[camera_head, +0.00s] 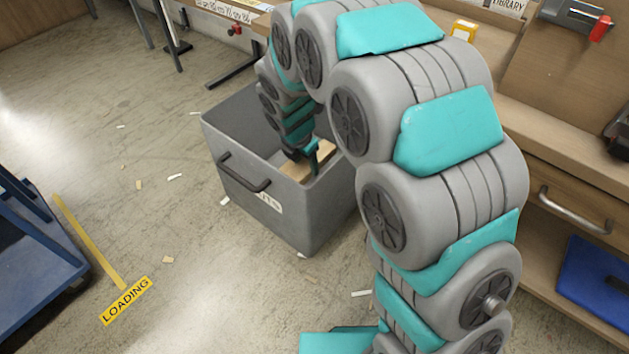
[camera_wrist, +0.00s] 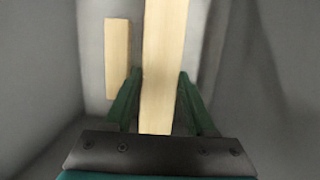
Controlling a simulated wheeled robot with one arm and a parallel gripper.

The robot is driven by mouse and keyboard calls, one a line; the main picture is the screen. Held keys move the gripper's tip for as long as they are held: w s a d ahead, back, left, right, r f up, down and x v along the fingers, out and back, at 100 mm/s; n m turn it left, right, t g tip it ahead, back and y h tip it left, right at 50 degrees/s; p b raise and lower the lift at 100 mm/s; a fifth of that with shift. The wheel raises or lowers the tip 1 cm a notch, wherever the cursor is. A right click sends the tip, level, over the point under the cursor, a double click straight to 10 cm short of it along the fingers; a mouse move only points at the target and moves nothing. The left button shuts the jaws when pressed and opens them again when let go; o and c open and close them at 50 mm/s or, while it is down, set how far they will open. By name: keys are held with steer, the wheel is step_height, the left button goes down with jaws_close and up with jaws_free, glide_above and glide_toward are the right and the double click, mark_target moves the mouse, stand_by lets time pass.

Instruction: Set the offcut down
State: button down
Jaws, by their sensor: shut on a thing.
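My arm reaches over and down into a grey bin (camera_head: 288,218) with a dark handle, standing on the floor. My gripper (camera_head: 308,163) is inside the bin, low between its walls. In the wrist view my gripper (camera_wrist: 160,88) has its two green fingers on either side of a pale wooden offcut (camera_wrist: 164,50), shut on it. A second, shorter pale wood piece (camera_wrist: 118,58) lies to its left inside the bin. In the head view, pale wood (camera_head: 322,152) shows beside the fingers. I cannot tell whether the held offcut touches the bin floor.
A wooden bench with a drawer (camera_head: 575,200) stands on the right. A blue cart (camera_head: 35,255) is at the left edge, near a yellow LOADING floor mark (camera_head: 126,301). Small scraps litter the otherwise open floor.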

mark_target(301, 172)
step_height(301, 172, down, 10)
steer(key=shift+s, duration=0.1)
stand_by(0.4)
steer(key=shift+c, duration=1.1)
jaws_free()
steer(key=v, duration=1.2)
steer(key=shift+a, duration=0.1)
